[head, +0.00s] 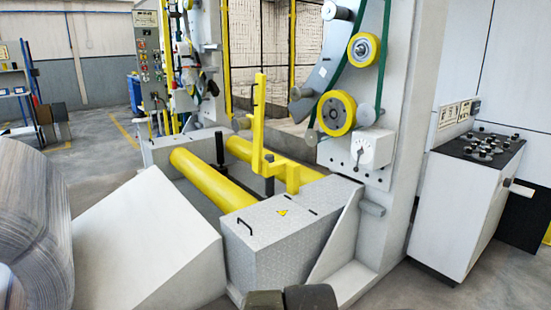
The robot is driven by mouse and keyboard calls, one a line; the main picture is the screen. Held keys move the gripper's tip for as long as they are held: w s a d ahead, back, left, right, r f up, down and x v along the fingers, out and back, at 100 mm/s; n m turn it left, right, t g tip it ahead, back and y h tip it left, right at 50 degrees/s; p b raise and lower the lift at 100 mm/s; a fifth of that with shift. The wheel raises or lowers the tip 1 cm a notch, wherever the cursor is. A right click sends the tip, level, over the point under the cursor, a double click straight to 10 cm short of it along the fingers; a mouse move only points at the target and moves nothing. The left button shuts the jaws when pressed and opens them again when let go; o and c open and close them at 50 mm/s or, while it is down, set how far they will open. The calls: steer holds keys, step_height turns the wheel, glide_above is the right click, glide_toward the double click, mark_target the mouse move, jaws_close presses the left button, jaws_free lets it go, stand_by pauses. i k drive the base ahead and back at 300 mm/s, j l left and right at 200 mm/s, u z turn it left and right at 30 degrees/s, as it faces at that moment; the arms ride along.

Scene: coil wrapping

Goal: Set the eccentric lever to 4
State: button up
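A small white box with a round dial (372,148) is fixed to the grey machine column, below the lower yellow roller. A small dark pointer or lever shows on its front face; I take this to be the eccentric lever (360,153). The dial marks are too small to read, so I cannot tell its setting. My gripper does not show clearly. Only dark rounded parts, probably of my own arm, reach in at the bottom edge, well below and apart from the dial.
A grey metal housing (285,232) with a handle stands in front of the dial. Yellow rollers (213,180) and a yellow upright (260,125) lie left of it. A white ramp (145,245) and a large coil (35,220) fill the left. A control desk (465,200) stands right, with some bare floor before it.

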mark_target(360, 152)
steer(key=i+u, duration=0.15)
steer(key=i, duration=0.4)
steer(key=i+l+u, duration=0.1)
steer(key=i, duration=0.5)
